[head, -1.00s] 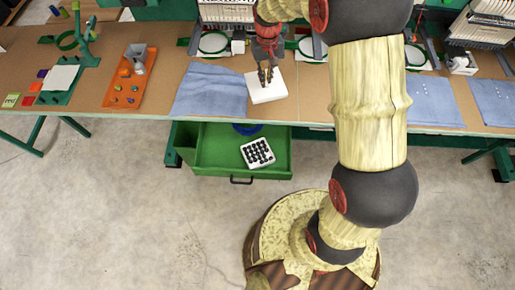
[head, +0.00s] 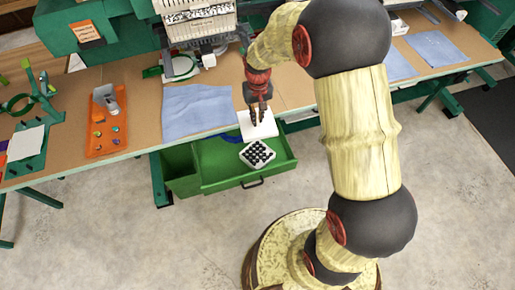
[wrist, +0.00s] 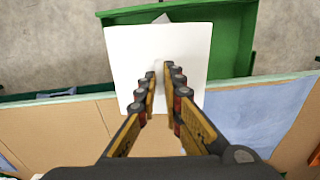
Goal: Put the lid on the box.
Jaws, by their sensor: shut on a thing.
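A flat white square lid (head: 268,130) is held in my gripper (head: 258,120), just past the table's front edge and above the back of an open green drawer (head: 215,177). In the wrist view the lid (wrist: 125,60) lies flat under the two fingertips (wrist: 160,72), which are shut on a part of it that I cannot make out. The white box (head: 258,154) sits in the drawer, open on top, with several black round pieces inside. In the wrist view the lid hides nearly all of the box; one pale corner (wrist: 163,18) shows beyond it.
A blue cloth (head: 197,107) lies on the table left of the lid. An orange tray (head: 107,120) with small parts is further left. An embroidery machine (head: 197,22) stands behind. A dark blue round thing shows partly in the drawer. The drawer's left part is bare.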

